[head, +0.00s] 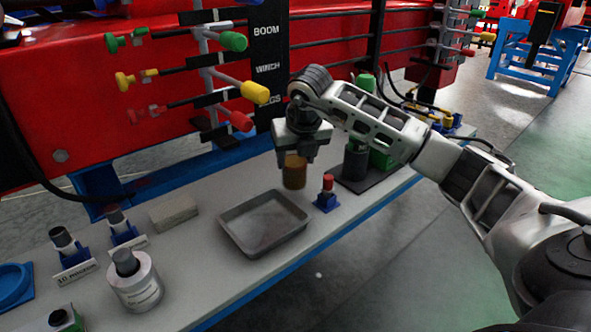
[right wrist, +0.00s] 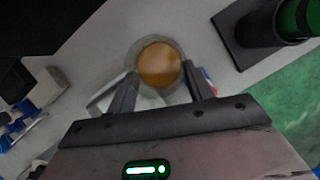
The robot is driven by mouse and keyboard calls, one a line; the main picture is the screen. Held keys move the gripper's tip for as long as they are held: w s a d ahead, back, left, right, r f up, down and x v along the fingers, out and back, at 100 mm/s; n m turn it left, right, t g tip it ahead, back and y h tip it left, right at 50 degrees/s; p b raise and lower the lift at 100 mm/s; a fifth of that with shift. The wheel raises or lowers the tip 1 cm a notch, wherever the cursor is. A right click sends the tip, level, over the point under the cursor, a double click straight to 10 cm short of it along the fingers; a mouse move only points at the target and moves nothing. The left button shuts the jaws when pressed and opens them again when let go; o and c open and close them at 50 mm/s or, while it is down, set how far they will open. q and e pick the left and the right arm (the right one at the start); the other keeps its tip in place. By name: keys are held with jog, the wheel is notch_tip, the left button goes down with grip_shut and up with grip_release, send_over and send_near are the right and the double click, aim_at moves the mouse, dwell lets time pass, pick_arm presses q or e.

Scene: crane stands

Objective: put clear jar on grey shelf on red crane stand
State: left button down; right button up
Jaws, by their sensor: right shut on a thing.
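The clear jar (head: 294,172), with amber-brown contents, is between the fingers of my right gripper (head: 296,157). The right wrist view looks down on the jar's round top (right wrist: 158,64), with a dark finger of the right gripper (right wrist: 160,80) on each side. The gripper is shut on the jar. The jar is upright at the back of the grey shelf (head: 200,275), behind the tray; I cannot tell whether its base touches the shelf. The shelf runs along the red crane stand (head: 75,110). My left gripper is not in view.
A grey tray (head: 228,232) lies in front of the jar. A red-capped item in a blue holder (head: 327,200) stands close to its right. A dark mat (head: 383,183) with green-topped items is farther right. Coloured levers (head: 240,90) overhang the shelf.

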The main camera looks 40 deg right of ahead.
jog(key=shift+f, duration=1.5)
jog(key=shift+f, duration=0.1)
jog(key=o, duration=1.2)
jog(key=v, duration=1.2)
jog(key=shift+p, duration=0.35)
